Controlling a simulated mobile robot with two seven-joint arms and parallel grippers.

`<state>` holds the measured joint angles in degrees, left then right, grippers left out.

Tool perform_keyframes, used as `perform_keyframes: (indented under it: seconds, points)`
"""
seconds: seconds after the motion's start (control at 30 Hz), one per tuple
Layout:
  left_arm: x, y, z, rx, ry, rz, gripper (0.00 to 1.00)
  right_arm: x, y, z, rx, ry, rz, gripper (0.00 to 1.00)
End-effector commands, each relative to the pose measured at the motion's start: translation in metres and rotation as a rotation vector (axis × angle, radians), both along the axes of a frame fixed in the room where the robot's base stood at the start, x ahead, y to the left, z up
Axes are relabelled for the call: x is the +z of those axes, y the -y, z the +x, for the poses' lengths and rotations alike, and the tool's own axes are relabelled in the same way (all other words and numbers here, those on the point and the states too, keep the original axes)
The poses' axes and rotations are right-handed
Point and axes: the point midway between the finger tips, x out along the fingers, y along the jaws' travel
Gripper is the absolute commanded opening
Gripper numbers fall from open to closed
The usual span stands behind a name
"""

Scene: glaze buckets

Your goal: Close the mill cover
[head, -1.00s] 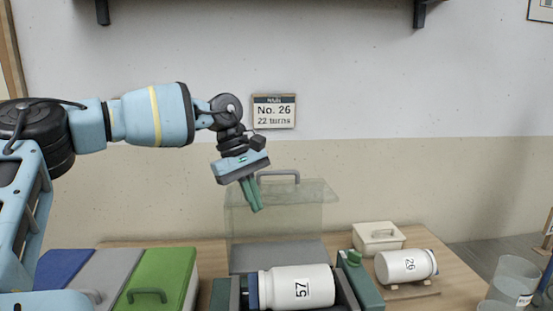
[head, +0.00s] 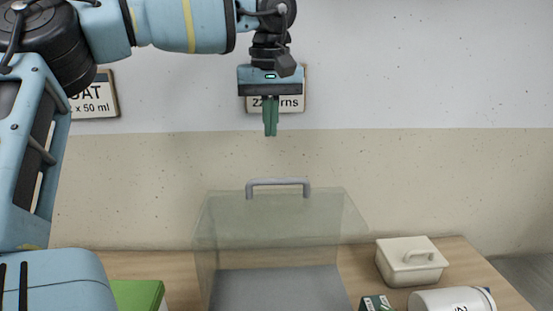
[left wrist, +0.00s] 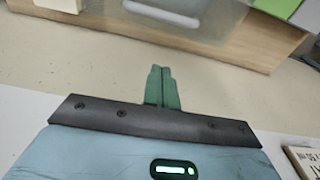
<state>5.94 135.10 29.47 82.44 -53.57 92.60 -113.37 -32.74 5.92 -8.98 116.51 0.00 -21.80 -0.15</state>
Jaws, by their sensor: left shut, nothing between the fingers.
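The mill cover (head: 230,225) is a clear box-like hood with a grey handle (head: 278,183) along its top edge. It stands raised at the back of the table, with a grey panel (head: 280,290) below it. The mill's body is below the head view's lower edge. My left gripper (head: 270,134) is in the air above the handle, clear of it, with its green fingers together and pointing down. In the left wrist view the fingers (left wrist: 163,68) are shut and empty, and part of the cover's handle (left wrist: 162,14) shows at the top. My right gripper is not in view.
A green lid (head: 135,294) is at lower left. Signs hang on the wall (head: 430,90) behind my gripper.

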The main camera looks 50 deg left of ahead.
Motion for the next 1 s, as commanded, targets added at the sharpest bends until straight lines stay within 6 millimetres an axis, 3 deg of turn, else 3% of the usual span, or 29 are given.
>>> perform_keyframes:
  seconds: [0.3,0.47,1.0]
  points:
    - [0.005,0.002,0.0,-0.017,-0.002,0.02,0.0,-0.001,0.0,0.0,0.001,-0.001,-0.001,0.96]
    - [-0.004,0.001,0.0,-0.016,-0.004,0.018,0.0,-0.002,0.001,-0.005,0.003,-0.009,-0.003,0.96]
    - [-0.096,-0.006,0.005,-0.015,-0.005,0.017,0.0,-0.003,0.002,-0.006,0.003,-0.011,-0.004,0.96]
